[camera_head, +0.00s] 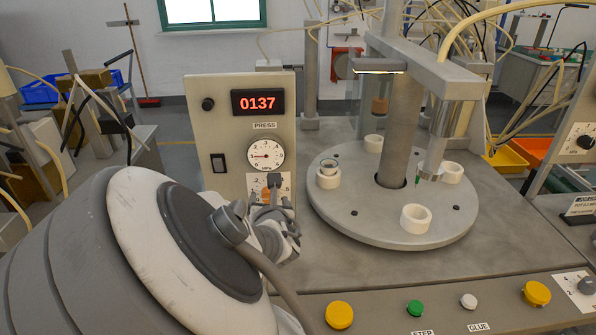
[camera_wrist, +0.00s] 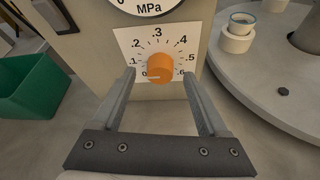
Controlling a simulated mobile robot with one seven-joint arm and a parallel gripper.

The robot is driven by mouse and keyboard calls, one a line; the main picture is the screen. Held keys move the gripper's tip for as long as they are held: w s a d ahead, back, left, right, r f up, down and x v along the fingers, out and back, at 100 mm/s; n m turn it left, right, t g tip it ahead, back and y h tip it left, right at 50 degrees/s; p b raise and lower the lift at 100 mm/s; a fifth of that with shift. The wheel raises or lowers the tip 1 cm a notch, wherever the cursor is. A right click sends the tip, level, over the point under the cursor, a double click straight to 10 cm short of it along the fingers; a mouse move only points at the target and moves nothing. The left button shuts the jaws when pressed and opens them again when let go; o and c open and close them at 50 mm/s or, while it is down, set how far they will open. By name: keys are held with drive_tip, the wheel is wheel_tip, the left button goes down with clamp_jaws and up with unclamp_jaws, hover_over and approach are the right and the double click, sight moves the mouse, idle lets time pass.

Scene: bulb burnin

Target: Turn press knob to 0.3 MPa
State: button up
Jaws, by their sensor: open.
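The orange press knob (camera_wrist: 160,66) sits on a white dial plate (camera_wrist: 126,38) marked from 0 to .6. Its white mark points to the lower left, at about 0. My gripper (camera_wrist: 159,76) is open, with one finger to the left and one to the right of the knob; I cannot tell whether either touches it. In the head view the knob (camera_head: 266,196) is partly hidden by my gripper (camera_head: 268,205). The round gauge (camera_head: 266,155) above it has a red needle pointing left. In the wrist view only the gauge's lower edge (camera_wrist: 148,10), with "MPa", shows.
The press panel (camera_head: 225,125) carries a red display reading 0137 and a black switch (camera_head: 218,162). A round turntable (camera_head: 350,225) with several white cups stands close to the right. Coloured buttons line the front edge. A green bin (camera_wrist: 30,95) lies left of the panel.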

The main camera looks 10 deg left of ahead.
drive_tip(key=shift+b+x, duration=0.5)
drive_tip(key=shift+x, duration=0.5)
clamp_jaws()
drive_tip(key=shift+d+f+m+t+y+b, duration=0.1)
drive_tip(key=shift+m+t+y+b, duration=0.25)
drive_tip(key=shift+m+y+b, duration=1.6)
drive_tip(key=shift+f+m+t+y+b, duration=0.1)
drive_tip(key=shift+m+t+y+b, duration=0.25)
drive_tip(key=shift+m+b, duration=3.15)
drive_tip(key=shift+d+f+m+t+y+b, duration=0.1)
drive_tip(key=shift+m+t+y+b, duration=0.3)
drive_tip(key=shift+m+y+b, duration=2.25)
drive_tip(key=n+h+b, duration=0.2)
drive_tip(key=h, duration=0.1)
drive_tip(key=shift+b, duration=0.4)
